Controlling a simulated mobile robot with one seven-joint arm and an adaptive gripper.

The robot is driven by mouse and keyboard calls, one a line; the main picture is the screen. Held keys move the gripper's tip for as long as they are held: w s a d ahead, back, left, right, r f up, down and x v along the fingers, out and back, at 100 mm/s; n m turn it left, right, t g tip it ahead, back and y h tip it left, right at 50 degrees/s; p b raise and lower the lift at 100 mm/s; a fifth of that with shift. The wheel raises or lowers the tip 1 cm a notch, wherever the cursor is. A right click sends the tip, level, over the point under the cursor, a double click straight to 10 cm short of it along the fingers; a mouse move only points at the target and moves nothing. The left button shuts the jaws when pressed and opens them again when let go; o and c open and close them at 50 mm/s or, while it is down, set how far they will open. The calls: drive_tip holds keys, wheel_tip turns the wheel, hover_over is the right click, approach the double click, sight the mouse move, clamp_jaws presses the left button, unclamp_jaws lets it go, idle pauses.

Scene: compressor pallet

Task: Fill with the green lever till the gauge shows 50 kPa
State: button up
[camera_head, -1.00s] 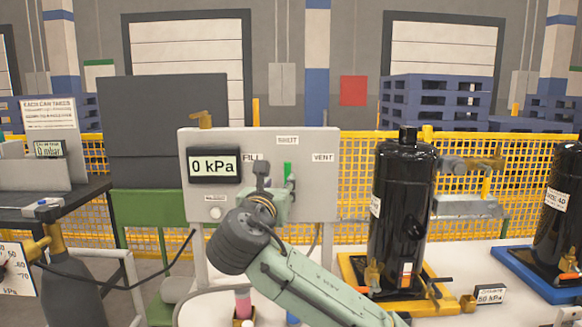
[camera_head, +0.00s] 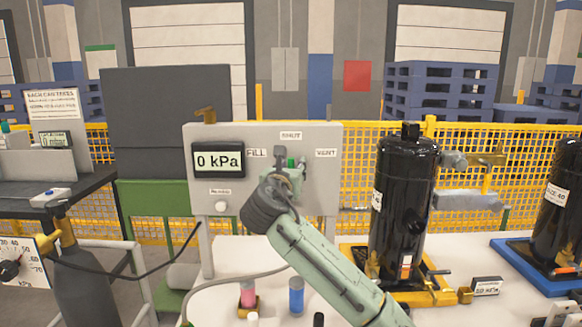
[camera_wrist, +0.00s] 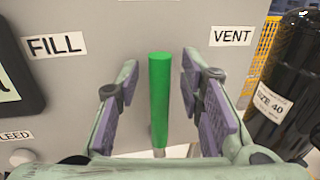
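The green lever (camera_wrist: 159,95) stands upright between the FILL label (camera_wrist: 56,45) and the VENT label (camera_wrist: 231,36) in the wrist view. Its top also shows in the head view (camera_head: 291,162), under the SHUT label (camera_head: 290,135). My gripper (camera_wrist: 160,112) is open, with one purple-padded finger on each side of the lever and a gap on both sides. The gauge display (camera_head: 218,160) on the grey panel (camera_head: 325,195) reads 0 kPa. My wrist hides the lever's lower part in the head view.
A black cylinder (camera_head: 402,205) stands on a yellow base right of the panel, beside a small sign (camera_head: 486,286). A pink bottle (camera_head: 248,295) and a blue bottle (camera_head: 296,296) stand below the panel. A round white button (camera_head: 221,206) sits under the display.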

clamp_jaws()
idle(0.3)
idle(0.5)
